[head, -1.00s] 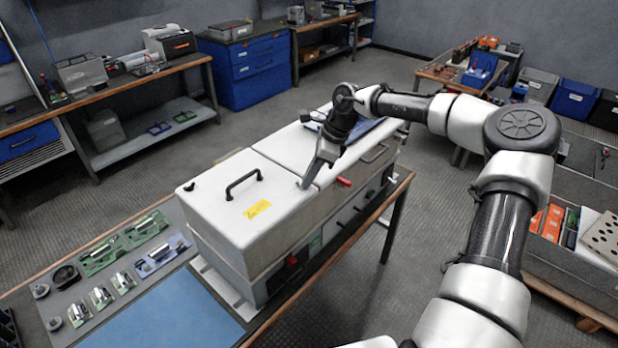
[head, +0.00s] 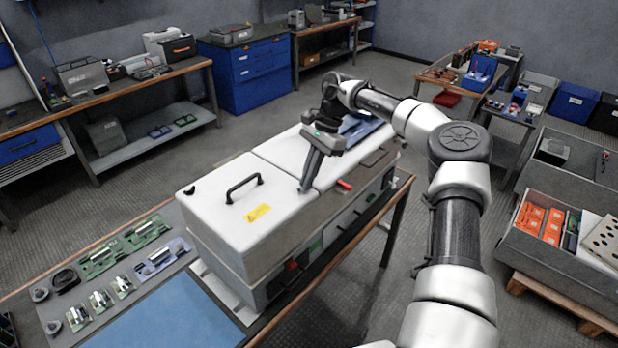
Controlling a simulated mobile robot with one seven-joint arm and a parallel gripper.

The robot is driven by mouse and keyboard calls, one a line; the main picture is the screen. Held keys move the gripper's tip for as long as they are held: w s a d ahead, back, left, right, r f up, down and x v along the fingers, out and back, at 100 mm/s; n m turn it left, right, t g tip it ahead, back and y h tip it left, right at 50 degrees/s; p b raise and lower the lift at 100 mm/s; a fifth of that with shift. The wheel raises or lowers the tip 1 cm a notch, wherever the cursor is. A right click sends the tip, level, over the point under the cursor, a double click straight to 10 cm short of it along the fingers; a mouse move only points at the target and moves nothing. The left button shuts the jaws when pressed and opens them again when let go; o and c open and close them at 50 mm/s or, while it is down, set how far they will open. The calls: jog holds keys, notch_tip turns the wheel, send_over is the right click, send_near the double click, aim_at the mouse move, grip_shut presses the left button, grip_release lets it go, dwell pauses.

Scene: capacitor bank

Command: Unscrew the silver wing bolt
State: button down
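The large white capacitor bank cabinet (head: 225,222) stands on a bench, with two lid sections on top. My gripper (head: 304,187) points down at the lid near the seam between the two sections, by the right edge of the front section. Its fingertips are at the lid surface. The silver wing bolt cannot be made out; the fingertips may cover it. Whether the fingers are closed on anything is too small to tell. A small dark fastener (head: 190,190) sits at the left corner of the front lid.
The front lid carries a black handle (head: 244,187) and a yellow label (head: 258,212). A red lever (head: 344,185) sticks out right of my fingertips. A blue mat (head: 175,315) and several green circuit boards (head: 100,262) lie on the bench at front left.

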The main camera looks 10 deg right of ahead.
jog(key=shift+s+f, duration=0.2)
jog(key=shift+f, duration=0.35)
jog(key=shift+a, duration=0.1)
jog(key=c, duration=1.9)
grip_release()
jog(key=shift+w+r, duration=0.1)
jog(key=shift+r, duration=0.1)
